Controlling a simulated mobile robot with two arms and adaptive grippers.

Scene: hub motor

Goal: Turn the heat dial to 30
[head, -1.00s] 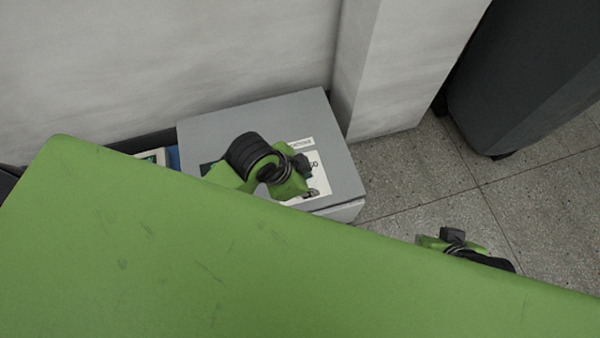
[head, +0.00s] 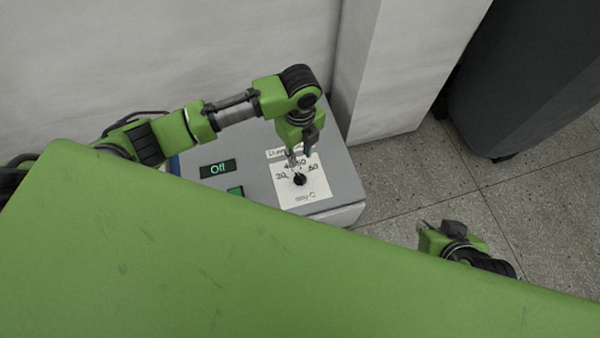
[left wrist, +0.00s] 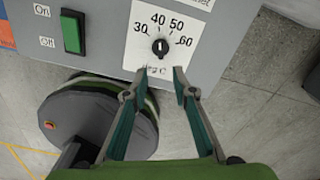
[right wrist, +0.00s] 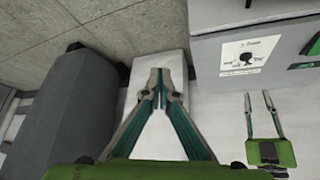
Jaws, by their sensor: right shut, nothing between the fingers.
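The heat dial (head: 300,179) is a small black knob on a white label on top of a grey box (head: 240,130). In the left wrist view, the dial (left wrist: 160,47) has 30, 40, 50 and 60 around it. Its white mark looks roughly upright, between 40 and 50. My left gripper (head: 298,155) is above the label beside the dial in the head view. In the left wrist view its fingers (left wrist: 161,71) are apart with nothing between them, short of the dial. My right gripper (right wrist: 160,72) is shut and empty, away from the box on the right.
A green On/Off switch (left wrist: 72,32) and a display reading Off (head: 217,168) are on the box. A white wall and pillar (head: 395,70) stand behind it. A dark grey cabinet (head: 530,80) is at the right. Tiled floor (head: 420,180) is open between.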

